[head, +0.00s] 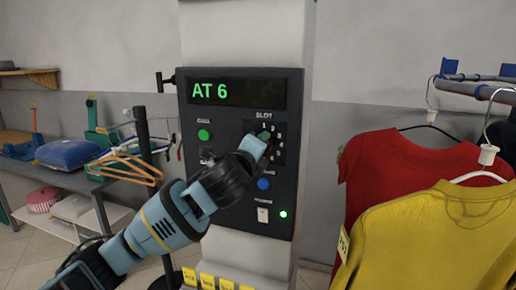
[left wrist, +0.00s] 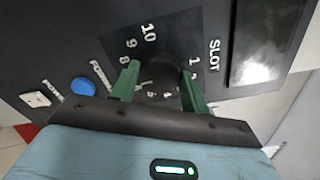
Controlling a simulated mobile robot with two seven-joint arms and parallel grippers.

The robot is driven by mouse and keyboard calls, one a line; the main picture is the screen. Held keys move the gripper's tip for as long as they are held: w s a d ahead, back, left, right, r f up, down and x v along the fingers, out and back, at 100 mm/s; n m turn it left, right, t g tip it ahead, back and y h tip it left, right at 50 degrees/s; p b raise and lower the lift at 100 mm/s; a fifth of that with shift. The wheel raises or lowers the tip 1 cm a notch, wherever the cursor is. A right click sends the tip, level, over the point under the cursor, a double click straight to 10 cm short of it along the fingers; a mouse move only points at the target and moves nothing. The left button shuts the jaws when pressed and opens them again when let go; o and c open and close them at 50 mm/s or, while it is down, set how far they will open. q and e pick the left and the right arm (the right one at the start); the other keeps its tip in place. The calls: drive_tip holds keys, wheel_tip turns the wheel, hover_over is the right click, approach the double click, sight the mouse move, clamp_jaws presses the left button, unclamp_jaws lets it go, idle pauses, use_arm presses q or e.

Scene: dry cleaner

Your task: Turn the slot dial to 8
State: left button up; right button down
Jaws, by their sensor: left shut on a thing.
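The slot dial (left wrist: 158,72) is a dark round knob on the black control panel (head: 235,110). In the left wrist view, printed numbers ring it, with 8, 9, 10 and 1 readable; others are partly hidden. My left gripper (head: 265,138) reaches the dial from the lower left. Its green fingers, also in the left wrist view (left wrist: 159,83), are on either side of the knob and shut on it. The dial's pointer cannot be made out. The panel display (head: 237,92) reads "AT 6" in green. My right gripper is not in view.
A green call button (head: 204,135) is left of the dial. A blue button (head: 263,184), a white switch (head: 263,215) and a lit green lamp (head: 283,214) are below it. Red (head: 405,170) and yellow (head: 435,235) shirts hang at right. Orange hangers (head: 130,170) hang at left.

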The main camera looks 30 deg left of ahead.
use_arm(q)
drive_tip(key=m, duration=0.6)
drive_tip(key=shift+d+m, duration=0.1)
drive_tip(key=shift+m, duration=0.2)
idle(0.4)
drive_tip(key=o, duration=1)
drive_tip(key=v, duration=0.7)
drive_tip(key=shift+s, duration=0.4)
